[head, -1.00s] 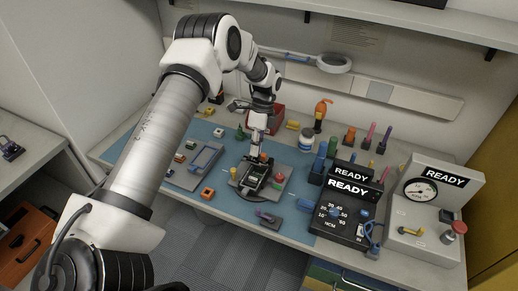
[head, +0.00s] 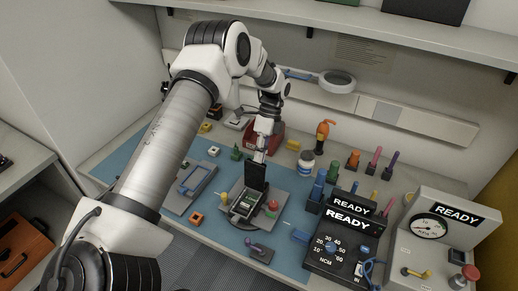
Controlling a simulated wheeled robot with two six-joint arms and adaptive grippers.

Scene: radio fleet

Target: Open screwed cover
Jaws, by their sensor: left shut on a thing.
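The device (head: 240,208) sits on a grey fixture plate (head: 268,222) on the blue mat, and its inside shows green and pale parts. A dark cover (head: 256,177) stands nearly upright above the device's far end. Whether it still touches the device there I cannot tell. My left gripper (head: 260,157) is shut on the cover's upper edge; its fingertips are small in the view. My right gripper is not in view.
A red knob (head: 272,205) and a yellow post flank the device. A blue-rimmed tray (head: 198,179) lies left. Black READY boxes (head: 335,240) and a gauge station (head: 440,235) stand right. A white jar (head: 306,163) and several coloured drivers stand behind.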

